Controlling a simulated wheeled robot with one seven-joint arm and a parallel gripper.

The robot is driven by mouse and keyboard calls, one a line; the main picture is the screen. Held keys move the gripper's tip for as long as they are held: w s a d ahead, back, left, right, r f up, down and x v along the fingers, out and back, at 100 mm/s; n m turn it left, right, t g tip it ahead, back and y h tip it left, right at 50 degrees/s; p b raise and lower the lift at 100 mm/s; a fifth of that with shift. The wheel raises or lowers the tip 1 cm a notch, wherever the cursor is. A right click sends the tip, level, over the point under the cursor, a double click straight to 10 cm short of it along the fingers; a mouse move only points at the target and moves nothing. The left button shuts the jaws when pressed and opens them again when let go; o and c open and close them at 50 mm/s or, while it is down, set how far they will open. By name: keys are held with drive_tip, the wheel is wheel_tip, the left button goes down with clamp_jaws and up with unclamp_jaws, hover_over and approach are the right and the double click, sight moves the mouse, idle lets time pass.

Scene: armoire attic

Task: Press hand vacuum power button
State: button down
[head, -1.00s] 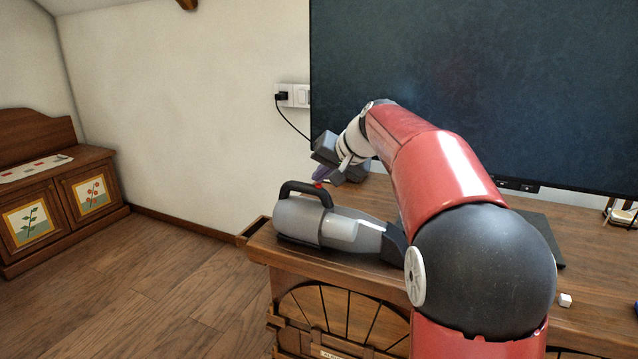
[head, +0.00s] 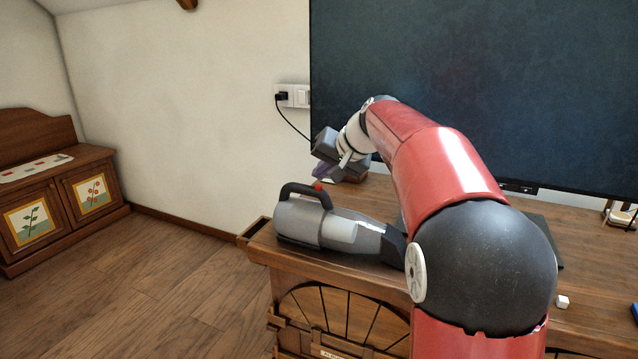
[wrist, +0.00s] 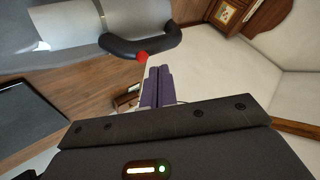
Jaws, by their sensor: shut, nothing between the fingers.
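The hand vacuum (head: 315,224) is grey with a black handle and lies on the left end of the wooden cabinet. Its red power button (head: 318,186) sits at the right end of the black handle. In the wrist view the vacuum (wrist: 70,28) is upside down at the top left, with the red button (wrist: 142,57) on its handle. My gripper (head: 320,172) is just above the button, pointing down to the left. In the wrist view its purple fingers (wrist: 158,78) are shut together and empty, with their tips close to the button. I cannot tell whether they touch it.
The wooden cabinet (head: 262,246) carries the vacuum near its left edge. A large dark screen (head: 470,80) stands behind my arm. A white socket plate with a black plug (head: 283,97) is on the wall. A small white cube (head: 562,301) lies at the right.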

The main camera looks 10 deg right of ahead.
wheel_tip(320, 180, up, 6)
drive_tip(key=p, duration=0.4)
drive_tip(key=shift+f, duration=0.15)
approach(323, 193)
drive_tip(key=s+a+r, duration=0.3)
drive_tip(key=a+r, duration=0.1)
drive_tip(key=a, duration=0.1)
drive_tip(key=s+f+n+g+h, duration=0.1)
drive_tip(key=s+f+h, duration=0.1)
drive_tip(key=s+f, duration=0.5)
drive_tip(key=s+f+n+g+h, duration=0.1)
drive_tip(key=s+f, duration=0.7)
drive_tip(key=s, duration=1.2)
drive_tip(key=shift+s+d+f+n+g+h, duration=0.25)
drive_tip(key=shift+d+n+h, duration=0.2)
drive_tip(key=shift+h, duration=0.35)
drive_tip(key=shift+w+r, duration=0.1)
drive_tip(key=shift+r, duration=0.1)
